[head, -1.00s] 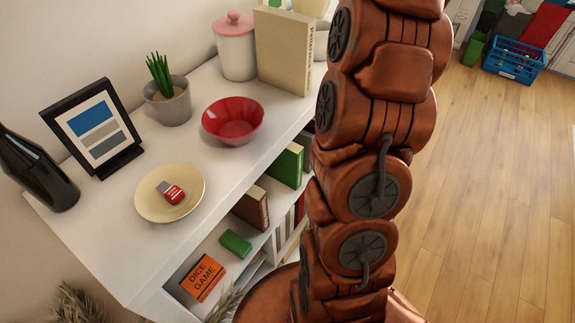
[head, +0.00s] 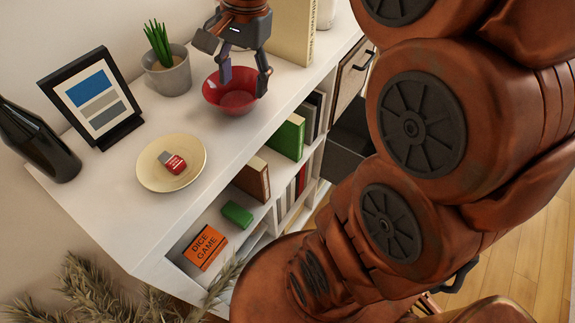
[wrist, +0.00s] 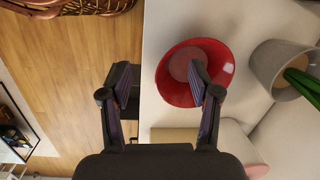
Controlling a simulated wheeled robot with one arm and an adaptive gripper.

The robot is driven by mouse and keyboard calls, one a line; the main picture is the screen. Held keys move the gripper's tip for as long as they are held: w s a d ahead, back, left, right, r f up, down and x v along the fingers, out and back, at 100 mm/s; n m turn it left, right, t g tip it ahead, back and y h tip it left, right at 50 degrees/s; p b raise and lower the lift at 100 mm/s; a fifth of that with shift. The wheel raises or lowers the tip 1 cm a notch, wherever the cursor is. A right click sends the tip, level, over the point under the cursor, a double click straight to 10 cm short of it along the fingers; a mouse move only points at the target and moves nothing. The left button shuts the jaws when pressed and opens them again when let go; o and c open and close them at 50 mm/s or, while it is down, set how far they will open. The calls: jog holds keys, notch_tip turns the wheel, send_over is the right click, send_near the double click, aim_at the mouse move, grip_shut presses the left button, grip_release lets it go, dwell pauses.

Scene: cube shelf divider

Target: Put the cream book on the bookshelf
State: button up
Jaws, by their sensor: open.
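The cream book (head: 292,30) stands upright on the white bookshelf top (head: 228,148) at the back, its upper part cut off by the frame. In the wrist view a cream surface (wrist: 172,134), probably this book, shows low, partly hidden behind my gripper. My gripper (head: 243,86) is open and empty, pointing down over the red bowl, to the left of the book. In the wrist view the spread fingers (wrist: 159,85) appear at the shelf edge, the right one overlapping the bowl. Below the top, the shelf's compartments hold a green book (head: 287,137) and a brown book (head: 253,178).
The red bowl (head: 232,100), grey plant pot (head: 170,75), picture frame (head: 92,98), black bottle (head: 38,147) and plate (head: 150,180) with a small red-grey item occupy the top. An orange dice game box (head: 204,247) and green block (head: 237,214) lie below.

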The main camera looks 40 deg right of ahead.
jog(key=s+a+f+n+g, duration=0.1)
jog(key=s+a+f+n, duration=0.1)
jog(key=s+f+n, duration=0.4)
jog(key=s+a+f+n+g+h, duration=0.1)
jog(key=s+f+n, duration=0.5)
jog(key=s, duration=0.5)
jog(key=shift+s+a+f+h, duration=0.3)
jog(key=shift+s+a+f, duration=0.05)
jog(key=shift+a+f, duration=0.05)
jog(key=shift+f+b, duration=0.9)
